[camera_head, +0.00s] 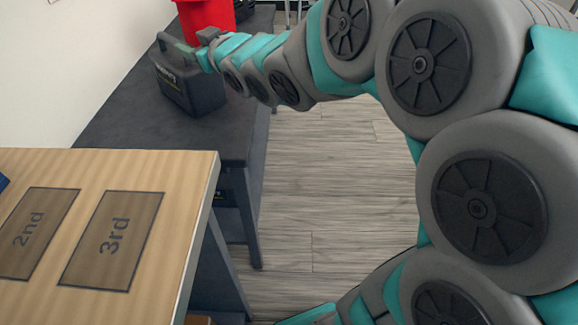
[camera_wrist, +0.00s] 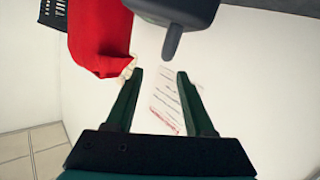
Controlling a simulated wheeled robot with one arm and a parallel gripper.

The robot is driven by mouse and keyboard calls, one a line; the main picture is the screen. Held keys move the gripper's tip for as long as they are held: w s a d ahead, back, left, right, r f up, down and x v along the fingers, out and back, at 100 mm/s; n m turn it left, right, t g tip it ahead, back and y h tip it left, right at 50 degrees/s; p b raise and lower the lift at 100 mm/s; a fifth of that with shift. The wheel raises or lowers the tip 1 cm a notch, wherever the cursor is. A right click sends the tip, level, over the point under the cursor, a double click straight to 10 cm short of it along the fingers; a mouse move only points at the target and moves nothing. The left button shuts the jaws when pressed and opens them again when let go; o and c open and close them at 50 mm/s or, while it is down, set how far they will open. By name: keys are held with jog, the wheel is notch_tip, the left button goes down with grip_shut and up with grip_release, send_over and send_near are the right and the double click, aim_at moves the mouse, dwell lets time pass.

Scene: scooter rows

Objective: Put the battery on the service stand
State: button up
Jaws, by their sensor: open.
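A dark box with a handle and small yellow lettering, which looks like the battery (camera_head: 190,88), stands upright on a dark bench (camera_head: 165,135) in the head view. My gripper (camera_head: 188,50) is at the box's top, near the handle, and partly covers it. In the wrist view my gripper (camera_wrist: 160,74) has its two fingers apart with nothing visible between them. A dark grey rounded thing with a stub (camera_wrist: 175,38) hangs at the top there; I cannot tell what it is. I cannot tell which surface is the service stand.
A red container (camera_head: 206,14) stands behind the box; a red thing (camera_wrist: 98,35) also shows in the wrist view. A wooden table (camera_head: 170,172) in front bears plates marked 2nd (camera_head: 40,228) and 3rd (camera_head: 118,238). The wooden floor (camera_head: 335,190) is clear right of the bench.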

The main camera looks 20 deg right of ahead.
jog(key=s+d+f+m+g+h, duration=0.2)
jog(key=s+d+f+g+h, duration=0.15)
jog(key=s+d+f, duration=0.35)
jog(key=s+d+f+m+g+h, duration=0.25)
jog(key=s+d+f+g, duration=0.2)
jog(key=s+f, duration=0.4)
jog(key=s+f+m+g, duration=0.1)
jog(key=s+g, duration=0.3)
jog(key=s, duration=0.9)
jog(key=s+f+m+g, duration=0.1)
jog(key=s+f+g, duration=0.2)
jog(key=s, duration=1.1)
jog(key=shift+s+a+f+g, duration=0.25)
jog(key=shift+a+f+g, duration=0.15)
jog(key=shift+g, duration=0.7)
jog(key=shift+d, duration=0.1)
